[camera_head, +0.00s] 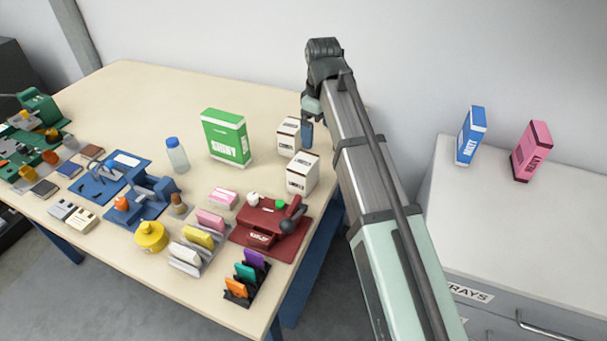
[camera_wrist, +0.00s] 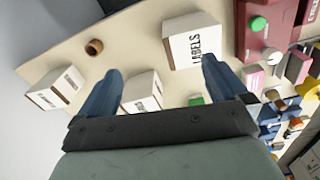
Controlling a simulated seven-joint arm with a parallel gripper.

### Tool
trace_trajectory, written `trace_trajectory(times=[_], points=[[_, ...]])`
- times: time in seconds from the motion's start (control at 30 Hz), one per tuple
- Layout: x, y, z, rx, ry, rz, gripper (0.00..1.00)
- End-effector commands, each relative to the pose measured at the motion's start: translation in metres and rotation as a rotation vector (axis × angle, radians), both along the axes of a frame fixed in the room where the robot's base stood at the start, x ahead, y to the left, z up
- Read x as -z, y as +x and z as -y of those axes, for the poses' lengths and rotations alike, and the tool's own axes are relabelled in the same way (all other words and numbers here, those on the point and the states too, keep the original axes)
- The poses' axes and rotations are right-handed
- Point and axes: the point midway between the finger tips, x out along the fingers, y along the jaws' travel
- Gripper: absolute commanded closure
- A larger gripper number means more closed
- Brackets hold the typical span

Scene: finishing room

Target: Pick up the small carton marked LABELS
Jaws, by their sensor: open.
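The small white carton marked LABELS (camera_wrist: 190,42) shows in the wrist view, upper middle, its print facing me. In the head view it appears to be the nearer white carton (camera_head: 302,174), beside the red press; its print is too small to read there. My gripper (camera_wrist: 165,82) is open and empty, its blue fingers spread. The right fingertip overlaps the carton's lower right edge in the picture; I cannot tell whether they touch. In the head view my gripper (camera_head: 307,130) is over the table's far right side, mostly hidden by my arm.
A similar white carton (camera_wrist: 142,92) shows between the fingers; another (camera_wrist: 55,88) lies left. A brown round thing (camera_wrist: 94,46) is near the table edge. The red press (camera_head: 268,225) and green box (camera_head: 226,137) stand close by. Blue and pink boxes (camera_head: 531,150) stand on a cabinet.

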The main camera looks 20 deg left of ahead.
Motion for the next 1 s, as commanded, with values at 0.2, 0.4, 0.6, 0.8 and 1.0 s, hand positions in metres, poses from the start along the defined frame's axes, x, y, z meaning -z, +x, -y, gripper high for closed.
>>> trace_trajectory(times=[0.2,0.4,0.6,0.8,1.0], points=[[-0.007,-0.040,-0.020,-0.079,-0.030,-0.027,0.00],[0.005,-0.046,-0.022,-0.089,-0.035,-0.033,0.00],[0.037,-0.046,-0.022,-0.088,-0.035,-0.033,0.00],[0.064,-0.045,-0.022,-0.088,-0.034,-0.031,0.00],[0.074,-0.045,-0.022,-0.088,-0.033,-0.030,0.00]])
